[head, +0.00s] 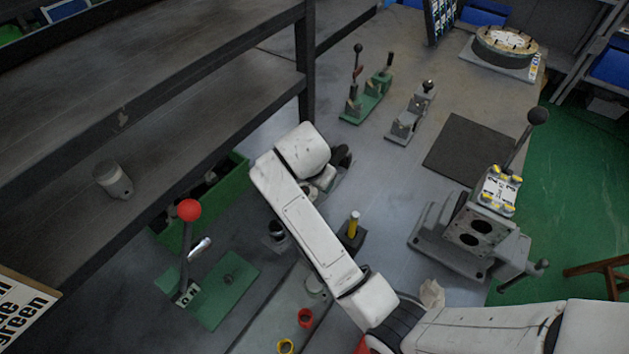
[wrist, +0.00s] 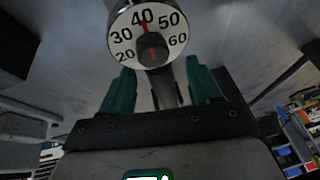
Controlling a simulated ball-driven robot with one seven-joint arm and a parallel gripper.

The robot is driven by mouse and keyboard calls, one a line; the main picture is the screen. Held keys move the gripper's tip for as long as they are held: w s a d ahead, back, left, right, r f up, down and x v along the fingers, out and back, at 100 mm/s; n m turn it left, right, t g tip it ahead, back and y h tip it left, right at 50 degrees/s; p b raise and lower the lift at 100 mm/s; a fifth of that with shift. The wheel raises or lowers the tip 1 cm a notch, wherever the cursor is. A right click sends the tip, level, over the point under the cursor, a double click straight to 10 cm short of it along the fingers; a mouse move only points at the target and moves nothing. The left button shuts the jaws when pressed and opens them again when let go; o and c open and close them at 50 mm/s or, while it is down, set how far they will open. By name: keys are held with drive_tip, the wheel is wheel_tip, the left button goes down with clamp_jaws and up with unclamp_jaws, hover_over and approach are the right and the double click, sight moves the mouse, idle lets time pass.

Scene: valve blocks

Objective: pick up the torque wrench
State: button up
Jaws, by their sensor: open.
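The torque wrench shows in the wrist view as a round white dial (wrist: 150,38) marked 20 to 60, with a red needle and a dark knob at its middle. A grey shaft runs down from behind the dial. My gripper (wrist: 159,74) is open, with one green finger on each side of this shaft. I see gaps beside the shaft; the dial sits just beyond the fingertips. In the head view my white arm reaches over the bench, and its wrist covers most of the gripper area. I cannot make out the wrench clearly there.
A grey valve block (head: 474,230) with a black-knobbed lever stands right of my arm. A green lever base (head: 367,100) stands behind. A red-knobbed lever (head: 189,211) and a dark shelf (head: 190,75) are at left. A dark mat (head: 470,150) lies bare at right.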

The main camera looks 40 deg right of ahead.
drive_tip(key=shift+x, duration=1.1)
drive_tip(key=shift+r, duration=0.1)
clamp_jaws()
